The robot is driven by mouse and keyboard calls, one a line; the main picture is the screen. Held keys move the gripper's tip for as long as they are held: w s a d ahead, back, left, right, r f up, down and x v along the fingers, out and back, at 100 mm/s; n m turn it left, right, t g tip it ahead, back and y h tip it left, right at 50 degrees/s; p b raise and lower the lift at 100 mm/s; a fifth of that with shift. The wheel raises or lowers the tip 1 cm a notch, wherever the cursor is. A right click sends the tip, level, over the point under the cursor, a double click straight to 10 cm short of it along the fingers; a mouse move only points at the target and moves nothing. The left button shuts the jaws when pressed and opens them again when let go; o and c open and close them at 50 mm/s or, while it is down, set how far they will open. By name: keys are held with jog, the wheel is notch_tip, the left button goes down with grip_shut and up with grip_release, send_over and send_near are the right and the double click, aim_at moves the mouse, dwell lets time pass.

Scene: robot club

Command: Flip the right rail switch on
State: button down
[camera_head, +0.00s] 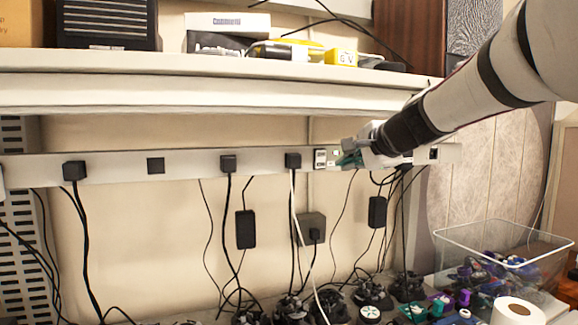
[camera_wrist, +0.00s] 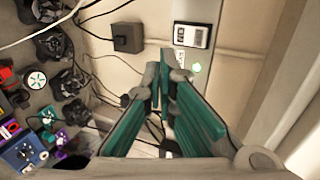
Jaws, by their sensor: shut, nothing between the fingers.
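The grey power rail (camera_head: 120,168) runs along the wall below the shelf. Whether the tips touch the rail, I cannot tell. My gripper and arm hide part of the rail, and I cannot make out the switch's position.
Black plugs (camera_head: 293,161) with hanging cables sit along the rail. The shelf edge (camera_head: 220,92) overhangs it. Below are a clear bin (camera_head: 470,250) of parts, a white paper roll (camera_head: 517,311) and several small dark devices (camera_head: 408,287).

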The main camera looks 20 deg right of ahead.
jog(key=shift+s+r, duration=0.25)
jog(key=shift+s, duration=1.05)
jog(key=shift+s+r, duration=0.2)
jog(key=shift+s, duration=1.1)
jog(key=s+a+f+n+g+y, duration=0.2)
jog(key=s+a+f+n+g, duration=0.3)
jog(key=s+a+f+n, duration=0.85)
jog(key=s+a+f+n+g+h, duration=0.2)
jog(key=s+f+n, duration=0.2)
jog(key=s+f, duration=0.3)
jog(key=s, duration=0.3)
jog(key=shift+s+a+f+g, duration=0.15)
jog(key=shift+a+f+g, duration=0.1)
jog(key=shift+a+g, duration=0.1)
jog(key=shift+n, duration=0.25)
